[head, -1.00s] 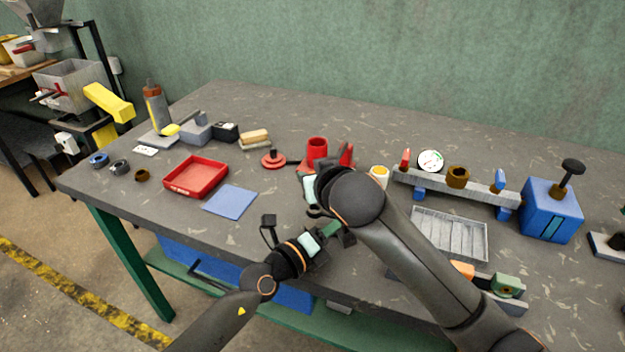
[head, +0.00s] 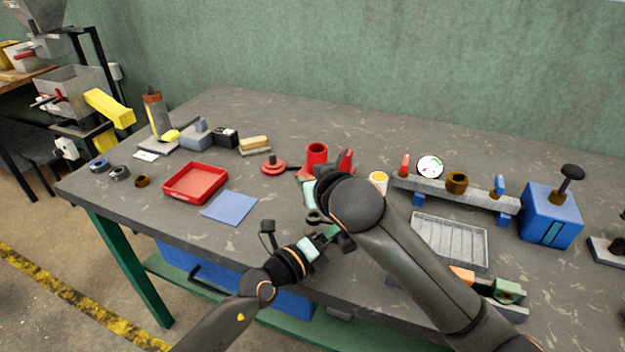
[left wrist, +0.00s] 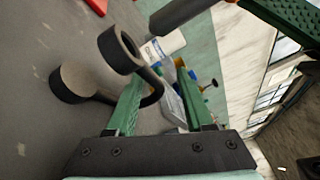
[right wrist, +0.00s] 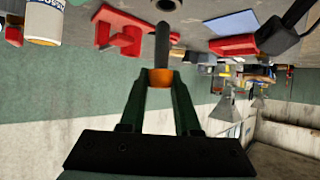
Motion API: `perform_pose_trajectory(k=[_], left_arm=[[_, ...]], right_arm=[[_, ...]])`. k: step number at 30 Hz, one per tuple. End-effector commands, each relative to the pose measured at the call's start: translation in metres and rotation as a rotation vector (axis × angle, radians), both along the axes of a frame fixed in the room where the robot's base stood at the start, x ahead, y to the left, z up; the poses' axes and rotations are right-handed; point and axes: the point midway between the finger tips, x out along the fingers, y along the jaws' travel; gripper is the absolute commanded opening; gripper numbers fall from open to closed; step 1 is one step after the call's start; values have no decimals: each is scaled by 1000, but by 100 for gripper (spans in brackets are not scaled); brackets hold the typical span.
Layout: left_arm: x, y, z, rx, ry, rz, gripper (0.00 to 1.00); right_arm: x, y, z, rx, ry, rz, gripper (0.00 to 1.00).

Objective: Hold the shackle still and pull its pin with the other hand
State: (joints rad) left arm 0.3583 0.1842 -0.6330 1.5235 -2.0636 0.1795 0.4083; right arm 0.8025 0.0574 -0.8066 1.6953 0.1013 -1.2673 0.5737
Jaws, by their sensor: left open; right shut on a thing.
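The dark grey shackle (left wrist: 92,78) lies on the bench in the left wrist view, with its two round eyes towards the upper left and its bow by my left gripper's fingers. My left gripper (left wrist: 160,80) is open, with one finger across the bow; I cannot tell whether it touches. The pin (right wrist: 162,46), a grey rod with an orange collar, is between the shut fingers of my right gripper (right wrist: 160,85). The pin also shows in the left wrist view (left wrist: 178,12), apart from the shackle's eyes. In the head view my right wrist hides the pin; the shackle (head: 315,217) shows partly.
A red tray (head: 196,183) and a blue mat (head: 230,207) lie to the left. A red holder (head: 317,153) and a white-and-yellow can (head: 378,182) stand behind my right wrist. A grey divided tray (head: 450,240) is at right.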

Motion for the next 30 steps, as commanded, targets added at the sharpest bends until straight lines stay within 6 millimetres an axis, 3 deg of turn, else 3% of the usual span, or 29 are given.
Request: perform_pose_trajectory(k=[11,24,30], left_arm=[[-8,7,-2,0,4,0,52],[-69,62,-2,3,3,0,52],[-86,78,-1,1,2,0,52]], right_arm=[[0,0,0,0,-1,0,0],[0,0,0,0,-1,0,0],[0,0,0,0,-1,0,0]])
